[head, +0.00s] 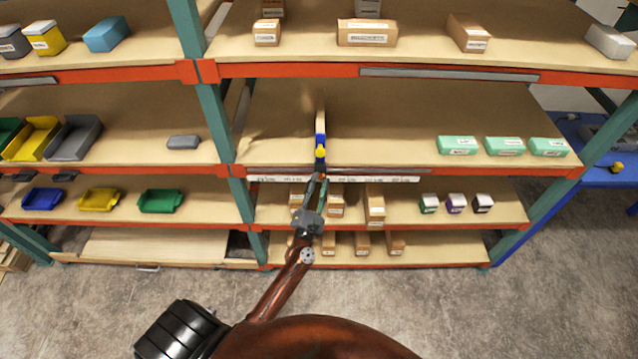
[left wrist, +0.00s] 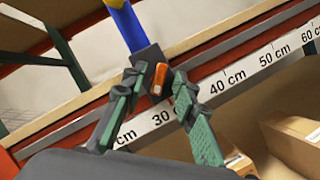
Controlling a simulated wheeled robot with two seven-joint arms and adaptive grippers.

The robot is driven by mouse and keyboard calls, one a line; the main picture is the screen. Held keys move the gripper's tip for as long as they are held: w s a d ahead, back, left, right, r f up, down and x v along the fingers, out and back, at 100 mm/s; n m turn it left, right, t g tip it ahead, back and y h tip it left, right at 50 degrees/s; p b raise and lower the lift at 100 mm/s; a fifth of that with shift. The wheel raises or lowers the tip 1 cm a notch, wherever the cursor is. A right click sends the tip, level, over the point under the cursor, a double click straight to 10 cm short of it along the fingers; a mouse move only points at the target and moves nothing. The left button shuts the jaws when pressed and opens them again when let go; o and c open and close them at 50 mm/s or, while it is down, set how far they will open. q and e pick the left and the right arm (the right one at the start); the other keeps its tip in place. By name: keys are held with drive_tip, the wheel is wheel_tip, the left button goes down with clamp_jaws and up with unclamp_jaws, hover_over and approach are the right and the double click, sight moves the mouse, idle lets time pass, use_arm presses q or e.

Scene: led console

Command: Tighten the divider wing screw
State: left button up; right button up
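The divider (head: 320,112) stands upright on the middle shelf, with a blue clamp (head: 320,139) and a yellow part (head: 320,152) at its front end. In the left wrist view the blue clamp (left wrist: 128,28) runs down to a dark block with a small orange piece (left wrist: 157,79), which may be the wing screw. My left gripper (head: 318,182) is at the shelf's front edge, just below the yellow part. In the left wrist view its green-padded fingers (left wrist: 158,88) are apart, their tips around the orange piece. Whether they press on it is unclear. My right gripper is out of view.
A ruler strip (head: 375,179) with centimetre marks runs along the shelf front beside the gripper. Cartons (head: 375,205) stand on the shelf below. Mint boxes (head: 504,146) stand to the right on the divider's shelf. The shelf boards around the divider are clear.

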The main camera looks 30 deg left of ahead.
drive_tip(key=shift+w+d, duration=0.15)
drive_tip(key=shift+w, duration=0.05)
use_arm(q)
clamp_jaws()
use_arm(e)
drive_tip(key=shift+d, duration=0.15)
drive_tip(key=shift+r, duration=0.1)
use_arm(q)
drive_tip(key=shift+r+m+p, duration=0.15)
drive_tip(key=shift+m+p, duration=0.45)
drive_tip(key=shift+p, duration=0.3)
drive_tip(key=m+g+h+p, duration=0.1)
drive_tip(key=m+p, duration=0.3)
drive_tip(key=p, duration=0.2)
drive_tip(key=m+g+h+p, duration=0.1)
drive_tip(key=m+h+p, duration=0.1)
drive_tip(key=m+p, duration=0.2)
drive_tip(key=shift+r+p, duration=0.2)
drive_tip(key=shift+p, duration=0.85)
drive_tip(key=shift+s+f+m+g+p, duration=0.15)
drive_tip(key=shift+m+g+p, duration=0.25)
drive_tip(key=shift+m+p, duration=0.45)
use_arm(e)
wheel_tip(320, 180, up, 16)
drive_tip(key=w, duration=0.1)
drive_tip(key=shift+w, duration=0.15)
use_arm(q)
drive_tip(key=shift+f, duration=0.1)
